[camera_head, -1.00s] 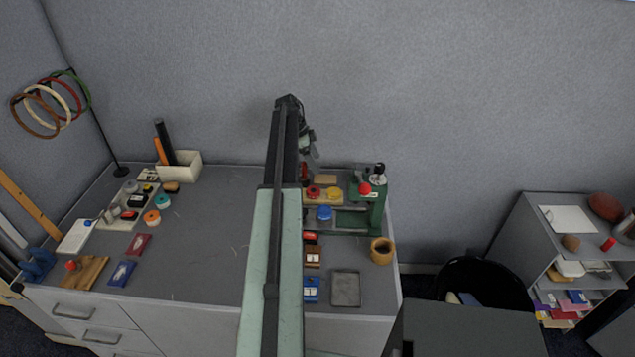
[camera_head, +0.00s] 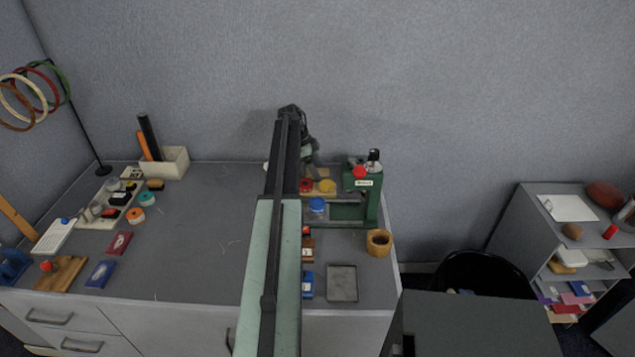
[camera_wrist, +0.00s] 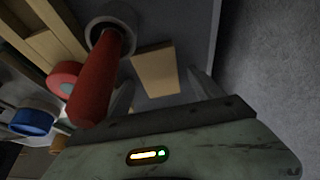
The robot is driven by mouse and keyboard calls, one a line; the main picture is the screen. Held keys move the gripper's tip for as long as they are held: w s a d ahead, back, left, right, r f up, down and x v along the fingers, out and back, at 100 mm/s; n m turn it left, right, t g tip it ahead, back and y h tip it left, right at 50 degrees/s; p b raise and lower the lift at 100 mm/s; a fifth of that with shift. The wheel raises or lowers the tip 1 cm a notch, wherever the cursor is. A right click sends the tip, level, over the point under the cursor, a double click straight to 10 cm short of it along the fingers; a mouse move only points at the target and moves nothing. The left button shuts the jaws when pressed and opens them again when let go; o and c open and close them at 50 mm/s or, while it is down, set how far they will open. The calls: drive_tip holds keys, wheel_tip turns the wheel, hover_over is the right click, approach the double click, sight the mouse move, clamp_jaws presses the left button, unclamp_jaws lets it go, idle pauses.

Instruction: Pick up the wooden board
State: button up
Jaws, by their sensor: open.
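A small, flat tan wooden board (camera_wrist: 155,72) lies on the grey table in the wrist view, ahead of my gripper and in line with the space between its fingers. In the head view a bit of the board (camera_head: 323,173) shows at the back of the table, partly hidden by my arm. My gripper (camera_wrist: 163,90) is open, with one finger on each side of the board's near end in the picture. No contact shows. In the head view my gripper (camera_head: 312,158) is small and dark above the back of the table.
A red-handled tool (camera_wrist: 96,78) stands close beside the left finger. Red, yellow and blue round pieces, such as the blue one (camera_head: 317,205), sit near a green press (camera_head: 365,186). The grey back wall (camera_head: 440,110) is close behind. The table's middle left is clear.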

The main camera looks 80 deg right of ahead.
idle(0.4)
drive_tip(key=c, duration=1.4)
wheel_tip(320, 180, up, 10)
drive_tip(key=p, duration=1)
drive_tip(key=shift+c, duration=0.2)
